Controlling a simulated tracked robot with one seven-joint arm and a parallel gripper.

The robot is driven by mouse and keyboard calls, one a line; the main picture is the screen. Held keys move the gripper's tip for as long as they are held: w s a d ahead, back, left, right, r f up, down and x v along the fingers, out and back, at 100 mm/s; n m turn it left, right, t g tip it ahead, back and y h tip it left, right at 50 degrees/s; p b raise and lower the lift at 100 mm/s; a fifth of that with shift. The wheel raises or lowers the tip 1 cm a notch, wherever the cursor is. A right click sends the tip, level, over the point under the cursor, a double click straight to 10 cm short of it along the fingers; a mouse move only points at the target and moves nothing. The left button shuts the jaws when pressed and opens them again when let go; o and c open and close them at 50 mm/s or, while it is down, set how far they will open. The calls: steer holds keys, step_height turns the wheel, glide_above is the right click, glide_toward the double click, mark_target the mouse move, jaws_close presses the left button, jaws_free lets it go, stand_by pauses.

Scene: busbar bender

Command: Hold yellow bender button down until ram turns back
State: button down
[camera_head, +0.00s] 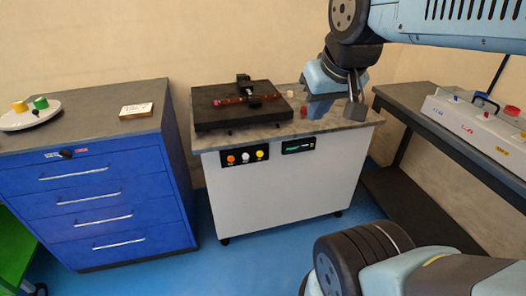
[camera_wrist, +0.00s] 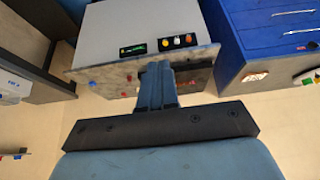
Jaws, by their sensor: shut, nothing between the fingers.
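The yellow button (camera_head: 259,154) is the rightmost of three on the white bender cabinet's front, beside a white and an orange one. In the wrist view the yellow button (camera_wrist: 165,43) shows beyond my fingers, apart from them. My gripper (camera_head: 356,112) is over the right part of the top, right of and above the buttons. It is shut and empty in the wrist view (camera_wrist: 157,68).
A lit display (camera_head: 298,146) sits right of the buttons. A red block (camera_head: 304,111) lies on the cabinet top. A blue drawer cabinet (camera_head: 95,205) stands left, and a dark bench with a white device (camera_head: 475,125) right. Blue floor is clear before the bender.

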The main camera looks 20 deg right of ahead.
steer(key=w+d+f+n+t, duration=0.1)
steer(key=w+d+f, duration=0.1)
steer(key=w+f, duration=0.55)
steer(key=w+d+f+n+t, duration=0.1)
steer(key=w+d+f, duration=0.25)
steer(key=w, duration=0.75)
steer(key=w+d+f+n, duration=0.1)
steer(key=w+f, duration=0.5)
steer(key=w, duration=0.3)
steer(key=n+t+y, duration=0.2)
steer(key=y, duration=0.5)
glide_toward(260, 154)
steer(key=s+a+f, duration=0.4)
steer(key=s, duration=0.2)
steer(key=shift+s+a+f, duration=0.1)
steer(key=shift+f, duration=0.5)
steer(key=shift+w, duration=4.4)
